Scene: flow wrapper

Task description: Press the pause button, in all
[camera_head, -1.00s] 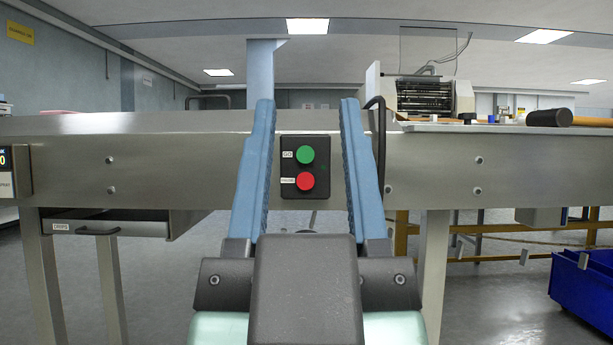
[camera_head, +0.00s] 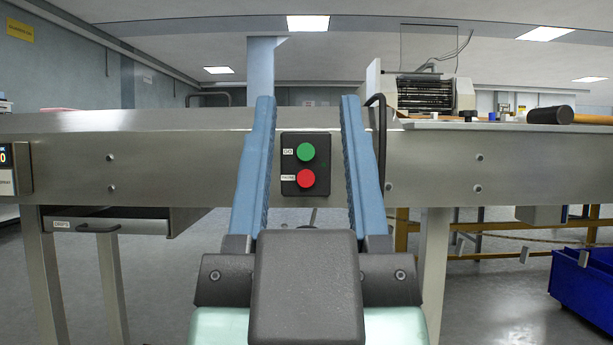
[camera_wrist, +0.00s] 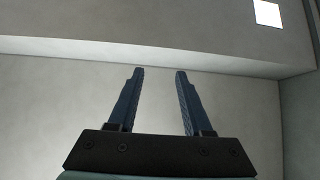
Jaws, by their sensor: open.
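A black control box (camera_head: 288,164) is fixed to the front face of the steel machine. It carries a round green button (camera_head: 305,152) on top, labelled GO, and a round red button (camera_head: 305,179) below it, whose small label seems to read PAUSE. My gripper (camera_head: 306,100) is open and empty, its two blue fingers spread on either side of the control box in the head view. The gap between fingers and box cannot be told. In the wrist view my gripper (camera_wrist: 158,72) is open against a plain grey-white surface; no button shows there.
The steel machine front (camera_head: 420,170) spans the view. A drawer (camera_head: 110,222) sits below at left, a small display (camera_head: 8,168) at the left edge. A black-headed mallet (camera_head: 550,115) lies on top at right. A blue bin (camera_head: 585,290) stands on the floor at right.

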